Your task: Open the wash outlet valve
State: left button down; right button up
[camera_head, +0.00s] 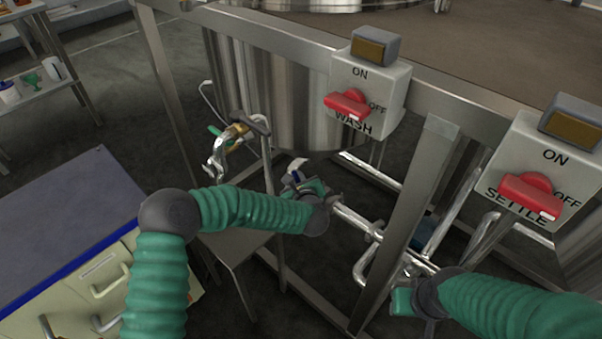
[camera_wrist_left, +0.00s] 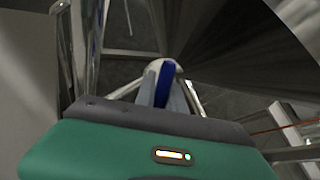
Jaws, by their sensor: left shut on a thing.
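The wash tank (camera_head: 285,95) is a steel vessel behind a control box marked WASH (camera_head: 368,92) with a red switch. Below the tank is the outlet valve, whose blue handle (camera_head: 297,178) is partly hidden by my left gripper (camera_head: 298,175). In the left wrist view the blue handle (camera_wrist_left: 165,85) stands between the grey fingers of my left gripper (camera_wrist_left: 165,92), which is shut on it. My right gripper (camera_head: 403,300) is low at the lower right, beside a frame post; its fingers are not clear.
A second box marked SETTLE (camera_head: 540,180) has a red switch. A steel frame post (camera_head: 410,220) and pipes (camera_head: 355,218) stand between my arms. A tap (camera_head: 220,155) with a yellow part is left of the tank. A cabinet (camera_head: 70,225) is at the left.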

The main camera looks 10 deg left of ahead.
pick_arm(q)
jog(key=shift+w+a+f+g+p, duration=0.15)
jog(key=shift+a+f+g+p, duration=0.15)
jog(key=shift+f+p, duration=0.1)
jog(key=c, duration=1.4)
grip_release()
jog(key=p+v, duration=0.6)
jog(key=v, duration=1)
jog(key=shift+s+a+r+p, duration=0.15)
jog(key=shift+s+r+p, duration=0.05)
jog(key=shift+s+p, duration=0.15)
